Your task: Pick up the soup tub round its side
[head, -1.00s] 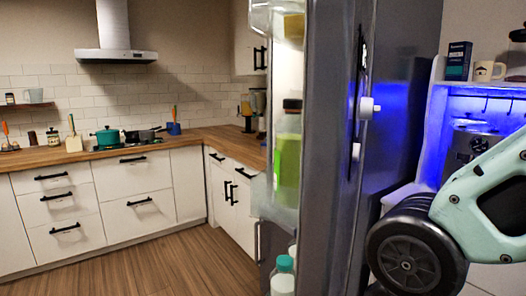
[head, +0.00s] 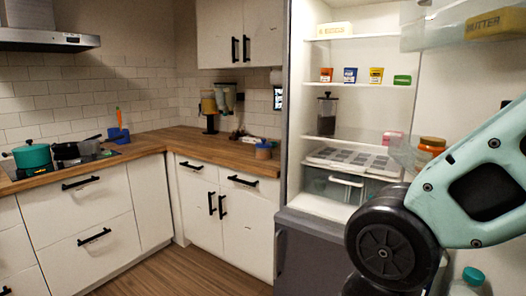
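I cannot tell for sure which thing is the soup tub. On the open fridge's middle shelf stand small tubs: a red-orange one (head: 326,75), a blue one (head: 350,75), a yellow one (head: 376,75) and a lower green one (head: 402,79). A dark tall canister (head: 327,116) stands on the shelf below. A jar with an orange lid (head: 432,145) is at the door side on the right, partly behind my arm. My gripper is out of view; only part of my arm shows at right, in front of the fridge's lower right.
The fridge also holds an egg box (head: 334,29) on top, a pink-topped item (head: 392,138), a white tray (head: 350,160) and a clear drawer (head: 335,188). The open door with a butter box (head: 496,24) stands at right. A wooden counter (head: 218,149) runs left.

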